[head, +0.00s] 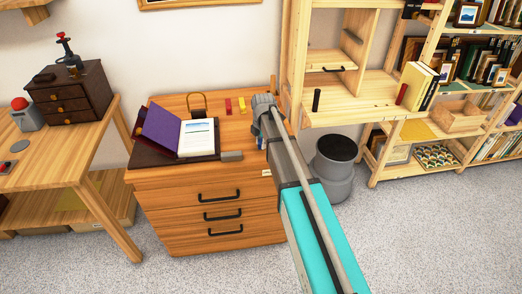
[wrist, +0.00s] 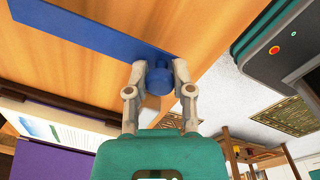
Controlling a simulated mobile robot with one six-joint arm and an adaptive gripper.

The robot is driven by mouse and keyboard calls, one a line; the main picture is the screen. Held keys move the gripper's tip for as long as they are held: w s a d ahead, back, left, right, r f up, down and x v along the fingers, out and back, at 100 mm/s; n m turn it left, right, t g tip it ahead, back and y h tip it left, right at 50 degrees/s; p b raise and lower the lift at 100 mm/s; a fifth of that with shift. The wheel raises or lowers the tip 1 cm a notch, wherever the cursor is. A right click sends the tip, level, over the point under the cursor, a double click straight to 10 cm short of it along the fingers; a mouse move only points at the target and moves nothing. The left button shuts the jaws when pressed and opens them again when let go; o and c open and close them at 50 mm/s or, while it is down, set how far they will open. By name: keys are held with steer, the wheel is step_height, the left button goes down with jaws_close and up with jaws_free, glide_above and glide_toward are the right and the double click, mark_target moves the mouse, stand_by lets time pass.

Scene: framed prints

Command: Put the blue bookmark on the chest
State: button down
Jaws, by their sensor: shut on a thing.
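The blue bookmark (wrist: 90,30) is a long flat strip with a round blue knob in the wrist view. My gripper (wrist: 160,74) is shut on the knob, and the strip stretches to the upper left over a wooden surface. In the head view my gripper (head: 261,124) is at the right edge of the wooden chest of drawers (head: 180,210), and it mostly hides the bookmark there. I cannot tell whether the strip touches the chest top.
Red (head: 228,106) and yellow (head: 242,104) pieces lie at the back. A grey bin (head: 334,175) stands to the right, below the shelves.

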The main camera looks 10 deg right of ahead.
steer(key=shift+f+b, duration=1)
steer(key=shift+f, duration=0.35)
steer(key=shift+c, duration=2.4)
jaws_free()
steer(key=shift+r, duration=0.1)
steer(key=r+p, duration=1.1)
steer(key=p, duration=0.1)
steer(key=shift+s+d+r, duration=0.2)
steer(key=shift+s+r, duration=0.15)
steer(key=shift+r, duration=0.05)
